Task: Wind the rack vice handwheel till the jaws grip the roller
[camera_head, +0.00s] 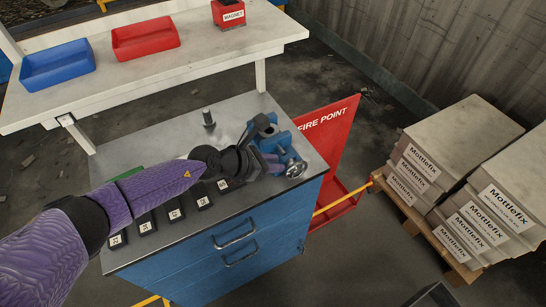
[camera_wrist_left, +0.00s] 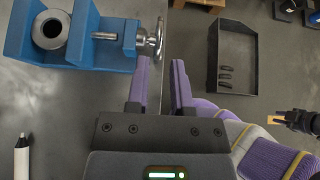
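The blue vice (camera_head: 284,140) stands at the right end of the steel bench top. Its metal handwheel (camera_head: 295,168) faces the front right; the handwheel also shows in the left wrist view (camera_wrist_left: 153,42). The roller (camera_wrist_left: 50,30) is a grey ring-ended cylinder between the blue jaws; I cannot tell whether both jaws touch it. My left gripper (camera_head: 275,163) is beside the vice, near the handwheel. In the left wrist view its two purple fingers (camera_wrist_left: 162,75) are apart with nothing between them. The left finger's tip is close to the wheel's rim; contact is unclear.
Several dark labelled blocks (camera_head: 203,197) line the bench front. A short post (camera_head: 208,118) stands behind my wrist. A red fire point stand (camera_head: 335,135) adjoins the bench's right side. A dark tray (camera_wrist_left: 212,60) lies below. A dark part (camera_wrist_left: 300,120) at the right may be my right gripper.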

